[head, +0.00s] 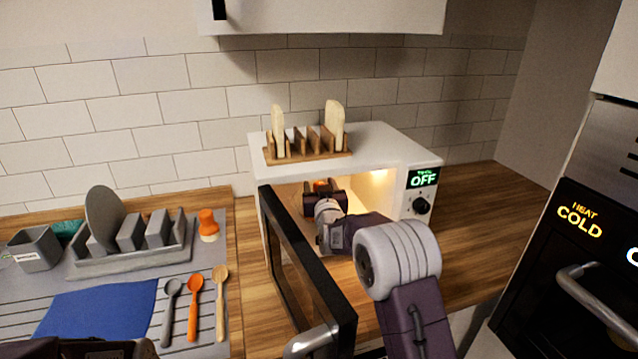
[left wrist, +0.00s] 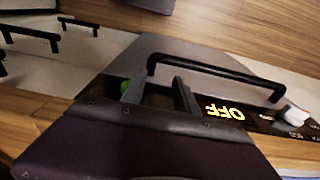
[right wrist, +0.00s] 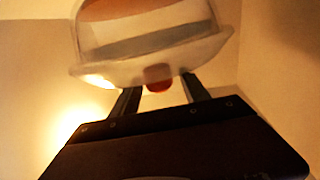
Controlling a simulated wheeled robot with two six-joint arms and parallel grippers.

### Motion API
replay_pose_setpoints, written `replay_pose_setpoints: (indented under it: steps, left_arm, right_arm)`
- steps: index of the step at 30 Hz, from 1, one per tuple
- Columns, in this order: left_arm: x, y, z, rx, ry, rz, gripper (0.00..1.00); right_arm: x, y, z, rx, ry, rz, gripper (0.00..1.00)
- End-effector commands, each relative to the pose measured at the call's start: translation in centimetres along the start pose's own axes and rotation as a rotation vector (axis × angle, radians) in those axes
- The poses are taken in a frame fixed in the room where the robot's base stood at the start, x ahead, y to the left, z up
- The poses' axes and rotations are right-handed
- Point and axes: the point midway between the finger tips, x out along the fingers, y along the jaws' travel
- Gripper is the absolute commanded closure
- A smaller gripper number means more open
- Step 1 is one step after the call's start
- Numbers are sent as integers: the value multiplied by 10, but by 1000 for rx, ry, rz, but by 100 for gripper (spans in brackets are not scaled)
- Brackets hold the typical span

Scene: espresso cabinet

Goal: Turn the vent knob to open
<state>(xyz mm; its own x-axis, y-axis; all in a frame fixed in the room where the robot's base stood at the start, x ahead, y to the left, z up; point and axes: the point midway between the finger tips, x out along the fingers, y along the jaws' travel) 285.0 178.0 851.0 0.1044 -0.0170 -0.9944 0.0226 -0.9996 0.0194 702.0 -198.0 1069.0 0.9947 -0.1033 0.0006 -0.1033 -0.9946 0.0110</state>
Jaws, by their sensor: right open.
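In the right wrist view a pale, see-through lidded container (right wrist: 150,45) with orange-brown contents is close ahead. A small red knob (right wrist: 158,77), which looks like the vent knob, is on its near side. My right gripper (right wrist: 160,92) is open, its fingers on either side of the knob with gaps visible. In the head view this gripper (head: 325,198) is inside the lit white microwave (head: 375,150), hiding most of the container; a bit of orange-red (head: 321,185) shows behind it. My left gripper (left wrist: 158,88) is open, with nothing clearly held, above a dark-handled appliance.
The microwave door (head: 300,275) stands open, left of my right arm. The microwave display (head: 423,178) reads OFF, and a bread rack (head: 305,152) is on top. A dish rack (head: 135,260), blue cloth (head: 95,308) and several spoons lie left. An oven (head: 570,250) is right.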

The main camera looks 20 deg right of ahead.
Motion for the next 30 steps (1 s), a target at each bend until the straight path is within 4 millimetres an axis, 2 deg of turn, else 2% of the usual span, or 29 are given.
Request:
replay_pose_setpoints:
  steps: [4,5,9,10,11,20,30]
  left_arm:
    - [0,0,0,0,0,0,64]
    - [0,0,0,0,0,0,64]
    - [0,0,0,0,0,0,64]
    - [0,0,0,0,0,0,64]
    - [0,0,0,0,0,0,64]
    - [-1,0,0,0,0,0,64]
    - [-1,0,0,0,0,0,64]
  right_arm:
    - [0,0,0,0,0,0,46]
    - [0,0,0,0,0,0,49]
    - [0,0,0,0,0,0,88]
    - [0,0,0,0,0,0,96]
    - [0,0,0,0,0,0,100]
    - [0,-1,-1,3,2,72,100]
    - [0,0,-1,2,2,74,100]
